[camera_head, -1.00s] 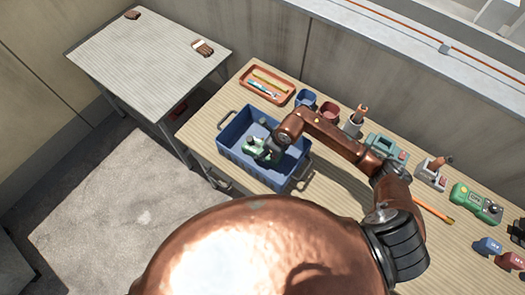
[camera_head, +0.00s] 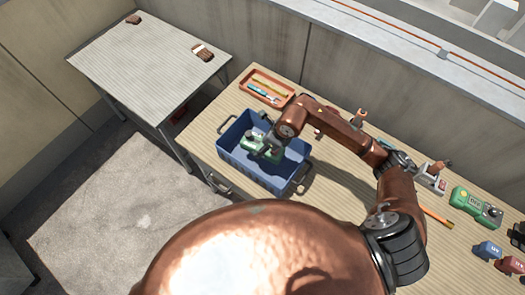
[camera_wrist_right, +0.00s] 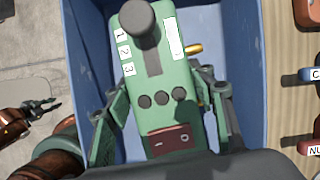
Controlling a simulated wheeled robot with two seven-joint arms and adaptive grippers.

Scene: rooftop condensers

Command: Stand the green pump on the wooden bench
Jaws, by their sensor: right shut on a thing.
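The green pump (camera_wrist_right: 160,80) is in the blue crate (camera_wrist_right: 217,25); it has a dark round knob, labels 1, 2 and 3, and a red rocker switch. In the head view the pump (camera_head: 250,145) is partly hidden by my right gripper (camera_head: 268,153). In the wrist view the right gripper's fingers (camera_wrist_right: 165,105) press on both sides of the pump. The crate (camera_head: 232,160) stands on the tan wooden bench (camera_head: 345,195). My left gripper (camera_wrist_right: 42,109) shows small at the left of the wrist view, empty, its fingers apart; the head view does not show it.
An orange tray (camera_head: 286,102) with pens lies behind the crate. Another green device (camera_head: 476,207), a pencil (camera_head: 437,217) and small blue and red blocks are farther right. A separate grey table (camera_head: 140,65) at upper left holds a brush (camera_head: 203,53) and is mostly bare.

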